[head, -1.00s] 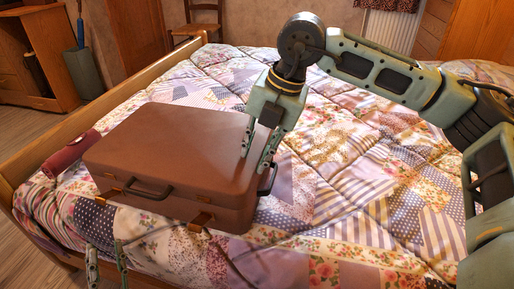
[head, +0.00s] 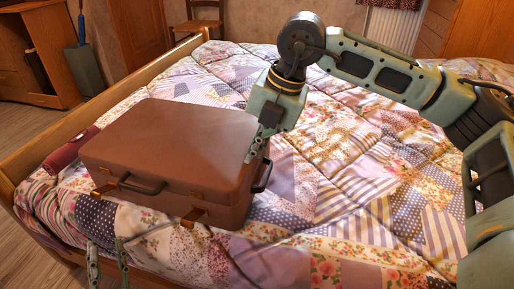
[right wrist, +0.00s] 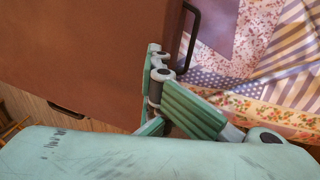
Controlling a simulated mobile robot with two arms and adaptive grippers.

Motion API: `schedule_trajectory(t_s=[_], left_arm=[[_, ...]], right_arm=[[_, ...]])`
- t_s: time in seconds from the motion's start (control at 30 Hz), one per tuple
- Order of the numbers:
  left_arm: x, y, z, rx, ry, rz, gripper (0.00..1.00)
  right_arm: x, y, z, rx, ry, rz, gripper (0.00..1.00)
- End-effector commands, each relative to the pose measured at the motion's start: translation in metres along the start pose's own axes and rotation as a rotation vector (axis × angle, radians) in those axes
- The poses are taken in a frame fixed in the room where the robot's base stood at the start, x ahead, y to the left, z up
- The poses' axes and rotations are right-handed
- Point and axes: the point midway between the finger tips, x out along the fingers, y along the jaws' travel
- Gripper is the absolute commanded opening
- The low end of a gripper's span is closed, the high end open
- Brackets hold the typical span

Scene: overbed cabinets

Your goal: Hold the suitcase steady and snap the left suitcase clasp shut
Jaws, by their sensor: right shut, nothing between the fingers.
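The brown suitcase (head: 170,145) lies flat on the bed with its lid down. Its left clasp (head: 104,190) and right clasp (head: 194,217) are brassy tabs that stick out from the front, either side of the front handle (head: 142,186). I cannot tell whether either is latched. My right gripper (head: 251,157) is shut and empty, pointing down at the suitcase's right edge. In the right wrist view its fingers (right wrist: 158,75) are together beside the suitcase (right wrist: 85,55); contact is unclear. My left gripper (head: 107,246) is open and empty, low in front of the suitcase, partly cut off.
A dark red rolled item (head: 70,150) lies left of the suitcase, by the wooden bed rail (head: 110,103). The patchwork quilt (head: 350,190) is clear to the right. A side handle (head: 263,176) sticks out from the suitcase's right side.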

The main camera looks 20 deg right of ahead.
Motion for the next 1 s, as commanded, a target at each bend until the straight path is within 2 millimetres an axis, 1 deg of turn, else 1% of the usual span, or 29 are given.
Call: schedule_trajectory(t_s=[0.33,0.43,0.57,0.9,0.93,1.0], left_arm=[[0.000,0.000,0.000,0.000,0.000,0.000,0.31],[0.000,0.000,0.000,0.000,0.000,0.000,0.31],[0.000,0.000,0.000,0.000,0.000,0.000,0.31],[0.000,0.000,0.000,0.000,0.000,0.000,0.31],[0.000,0.000,0.000,0.000,0.000,0.000,0.31],[0.000,0.000,0.000,0.000,0.000,0.000,0.31]], right_arm=[[-0.002,0.000,0.000,0.000,-0.001,0.002,0.00],[-0.007,0.001,0.001,0.001,-0.002,0.003,0.00],[-0.022,0.001,0.001,0.001,-0.002,0.003,0.00],[-0.082,0.001,0.000,0.000,-0.003,0.004,0.00],[-0.076,0.001,-0.004,-0.029,0.025,0.011,0.00],[-0.070,0.003,-0.014,-0.097,0.075,0.037,0.00]])
